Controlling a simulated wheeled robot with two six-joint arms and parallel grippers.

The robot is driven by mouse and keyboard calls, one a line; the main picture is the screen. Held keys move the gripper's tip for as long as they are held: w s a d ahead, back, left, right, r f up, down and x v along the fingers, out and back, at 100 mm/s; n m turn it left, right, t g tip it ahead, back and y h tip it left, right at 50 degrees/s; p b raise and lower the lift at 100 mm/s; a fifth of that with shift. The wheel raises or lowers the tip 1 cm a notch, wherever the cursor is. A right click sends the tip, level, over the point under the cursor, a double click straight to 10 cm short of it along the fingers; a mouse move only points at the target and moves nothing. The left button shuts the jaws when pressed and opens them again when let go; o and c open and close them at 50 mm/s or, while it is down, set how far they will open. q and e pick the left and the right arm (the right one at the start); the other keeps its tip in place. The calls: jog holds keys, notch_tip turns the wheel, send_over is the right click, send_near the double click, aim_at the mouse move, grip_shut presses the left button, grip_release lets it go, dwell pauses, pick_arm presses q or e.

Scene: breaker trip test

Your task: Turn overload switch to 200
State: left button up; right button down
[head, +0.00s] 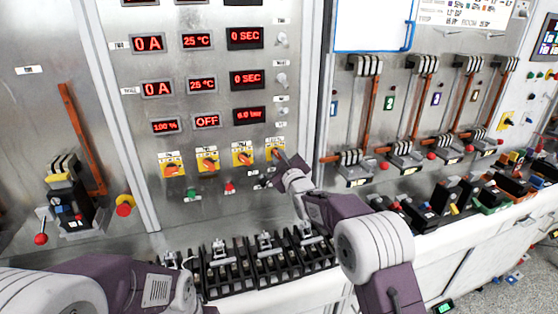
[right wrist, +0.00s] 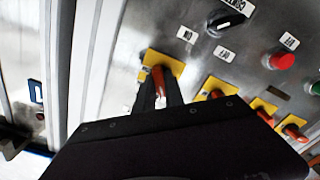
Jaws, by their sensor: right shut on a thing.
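A row of several orange rotary switches on yellow plates runs along the lower part of the metal panel in the head view. The rightmost switch (head: 275,149) has my right gripper (head: 281,156) at it. In the right wrist view, the two dark fingers of my right gripper (right wrist: 159,92) are shut on this switch's orange handle (right wrist: 158,76), in front of its yellow plate (right wrist: 177,66). The labels above the switches are too small to read. My left arm enters at the lower left; its gripper is not in view.
Red displays (head: 206,121) sit above the switches. A red button (head: 230,188), a green button (head: 191,193) and a black knob (right wrist: 226,22) are close by. A row of black terminal blocks (head: 224,277) lies below. Levers (head: 414,107) stand to the right.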

jog(key=m+b, duration=0.1)
jog(key=m, duration=0.2)
jog(key=shift+f+m+b, duration=0.15)
jog(key=shift+m+b, duration=0.15)
jog(key=shift+b, duration=0.1)
jog(key=m+b, duration=0.1)
jog(key=m, duration=0.7)
jog(key=shift+b, duration=0.3)
jog(key=m, duration=0.4)
jog(key=shift+m, duration=0.3)
jog(key=c, duration=1.4)
grip_release()
jog(key=shift+d, duration=0.1)
jog(key=shift+c, duration=0.2)
jog(key=shift+s, duration=0.1)
